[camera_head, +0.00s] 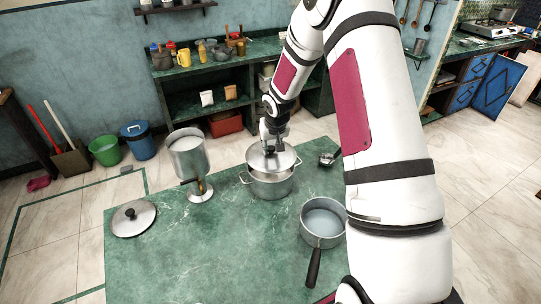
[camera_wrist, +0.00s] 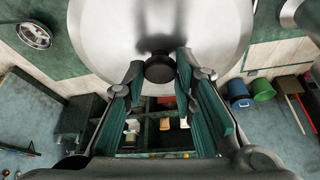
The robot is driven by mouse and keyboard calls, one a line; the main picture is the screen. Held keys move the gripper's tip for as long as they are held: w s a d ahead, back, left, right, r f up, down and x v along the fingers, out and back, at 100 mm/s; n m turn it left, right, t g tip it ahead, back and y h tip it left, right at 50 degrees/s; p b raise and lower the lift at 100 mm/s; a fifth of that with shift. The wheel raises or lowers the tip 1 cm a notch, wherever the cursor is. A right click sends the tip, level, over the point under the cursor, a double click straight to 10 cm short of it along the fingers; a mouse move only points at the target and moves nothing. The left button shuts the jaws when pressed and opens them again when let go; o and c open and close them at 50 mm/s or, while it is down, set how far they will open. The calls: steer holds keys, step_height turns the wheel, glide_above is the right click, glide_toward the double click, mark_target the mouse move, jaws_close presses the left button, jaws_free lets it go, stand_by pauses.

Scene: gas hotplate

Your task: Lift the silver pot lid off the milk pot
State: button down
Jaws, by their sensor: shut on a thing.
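The silver lid (camera_head: 284,160) is a shallow round disc with a dark knob. My gripper (camera_head: 268,143) comes down from above and is shut on the knob. In the wrist view the lid (camera_wrist: 215,30) fills the upper middle, and its black knob (camera_wrist: 160,70) sits between the two fingers of my gripper (camera_wrist: 161,74). A silver two-handled pot (camera_head: 271,187) stands on the green counter right below the lid. A gap shows between lid and pot rim at the front, so the lid appears raised above the pot. The pot's contents are mostly hidden.
On the green counter (camera_head: 230,260) a second lid (camera_head: 133,219) lies at the left. A tall pan (camera_head: 188,160) with white contents stands left of the pot. A saucepan (camera_head: 323,236) is at the right front, a ladle (camera_head: 328,158) behind it. The counter's front middle is clear.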

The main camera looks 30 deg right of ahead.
mark_target(271, 149)
step_height(271, 149, up, 5)
steer(key=shift+r, duration=1.7)
